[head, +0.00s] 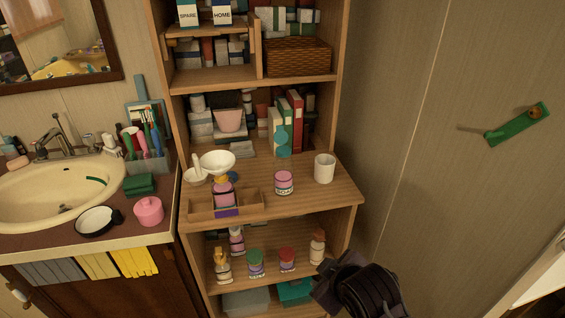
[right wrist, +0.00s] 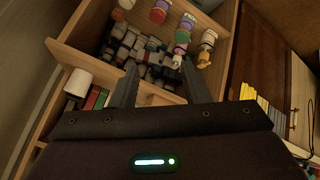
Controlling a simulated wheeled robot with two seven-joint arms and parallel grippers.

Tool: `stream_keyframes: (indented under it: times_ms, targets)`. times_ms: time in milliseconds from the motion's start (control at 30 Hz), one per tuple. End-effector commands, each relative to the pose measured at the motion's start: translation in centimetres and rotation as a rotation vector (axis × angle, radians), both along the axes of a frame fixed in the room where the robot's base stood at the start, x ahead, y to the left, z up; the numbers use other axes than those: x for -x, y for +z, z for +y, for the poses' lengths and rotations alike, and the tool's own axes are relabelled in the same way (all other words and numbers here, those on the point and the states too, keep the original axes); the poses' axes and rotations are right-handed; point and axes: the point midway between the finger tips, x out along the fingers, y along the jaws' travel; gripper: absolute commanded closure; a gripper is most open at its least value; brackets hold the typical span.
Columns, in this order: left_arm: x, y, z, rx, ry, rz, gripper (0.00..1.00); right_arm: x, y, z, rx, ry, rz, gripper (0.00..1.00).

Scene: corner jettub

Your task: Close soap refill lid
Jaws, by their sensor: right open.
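I cannot tell for sure which container is the soap refill. A pink bottle with a dark label (head: 225,198) stands in a wooden tray on the middle shelf board, with a white funnel (head: 217,161) above its top. A pink jar (head: 283,182) with a pale label stands to its right. On the lower shelf are a jar with a green top (head: 256,263) and a jar with a red top (head: 287,259). My right gripper (head: 325,281) is low, right of these jars; its fingers are spread and empty in the right wrist view (right wrist: 160,88). My left gripper is not in view.
A white cup (head: 324,168) stands on the right of the middle board. Pump bottles (head: 222,265) and an orange-topped bottle (head: 317,246) share the lower shelf. A sink counter (head: 60,240) is at the left. The wall to the right has a green bracket (head: 518,124).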

Motion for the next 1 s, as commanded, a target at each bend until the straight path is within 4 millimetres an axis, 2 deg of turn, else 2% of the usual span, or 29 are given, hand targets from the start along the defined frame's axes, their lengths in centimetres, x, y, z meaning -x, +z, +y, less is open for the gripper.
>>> stream_keyframes:
  times_ms: [33, 167, 300, 400, 500, 567, 667, 800, 900, 1000]
  targets:
    - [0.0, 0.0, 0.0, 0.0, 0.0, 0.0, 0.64, -1.3, 1.1, 1.6, 0.034, 0.075, -0.058, 0.58]
    - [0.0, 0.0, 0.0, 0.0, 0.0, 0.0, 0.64, -4.4, 3.8, 6.6, 0.171, 0.322, -0.241, 0.58]
    - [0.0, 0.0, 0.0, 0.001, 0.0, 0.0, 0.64, -7.6, 6.7, 12.1, 0.409, 0.629, -0.474, 0.58]
    - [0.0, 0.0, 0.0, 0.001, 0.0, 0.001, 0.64, -9.7, 8.3, 15.0, 0.615, 0.83, -0.624, 0.58]
    - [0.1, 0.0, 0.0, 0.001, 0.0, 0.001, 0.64, -12.2, 9.5, 16.6, 0.85, 1.009, -0.747, 0.58]
    - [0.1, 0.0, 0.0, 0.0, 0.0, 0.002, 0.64, -13.9, 10.2, 17.0, 0.999, 1.107, -0.808, 0.58]
    - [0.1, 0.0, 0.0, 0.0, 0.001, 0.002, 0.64, -17.3, 11.6, 16.3, 1.257, 1.246, -0.872, 0.58]
    - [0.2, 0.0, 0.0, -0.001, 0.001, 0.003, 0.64, -21.8, 14.2, 14.0, 1.572, 1.382, -0.893, 0.58]
    - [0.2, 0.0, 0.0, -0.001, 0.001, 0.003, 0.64, -24.2, 16.0, 12.1, 1.734, 1.441, -0.879, 0.58]
    - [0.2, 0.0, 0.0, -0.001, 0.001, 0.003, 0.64, -25.7, 17.4, 10.7, 1.832, 1.472, -0.862, 0.58]
